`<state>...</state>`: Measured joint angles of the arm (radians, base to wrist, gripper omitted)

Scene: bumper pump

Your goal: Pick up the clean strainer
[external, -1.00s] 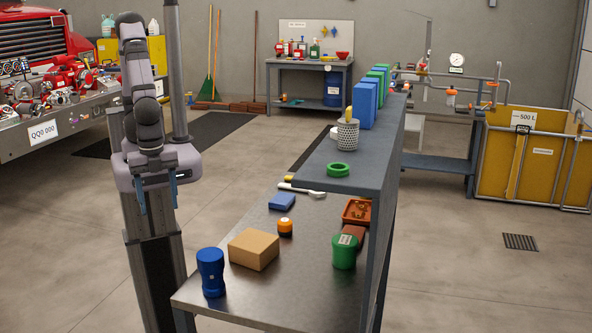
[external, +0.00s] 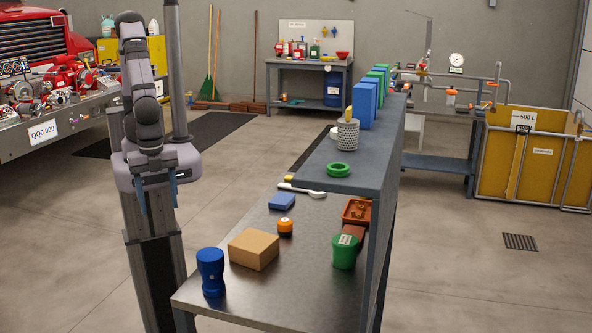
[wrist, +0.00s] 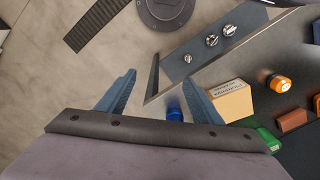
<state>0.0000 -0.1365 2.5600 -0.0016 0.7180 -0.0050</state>
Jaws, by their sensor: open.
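A light grey perforated cylinder (external: 347,134), which looks like the clean strainer, stands upright on the upper shelf (external: 330,176) of the bench. Something yellow shows just above its top. It cannot be made out in the wrist view. My gripper (external: 158,207) hangs fingers down, left of the bench and well away from the cylinder. In the wrist view my gripper (wrist: 160,84) has its two blue fingers apart with nothing between them.
On the lower bench top (external: 245,295) are a blue cup-shaped part (external: 211,272), a cardboard box (external: 254,249), an orange-black part (external: 285,227), a green container (external: 344,251) and a reddish tray (external: 356,211). A green ring (external: 338,170) and blue and green boxes share the upper shelf.

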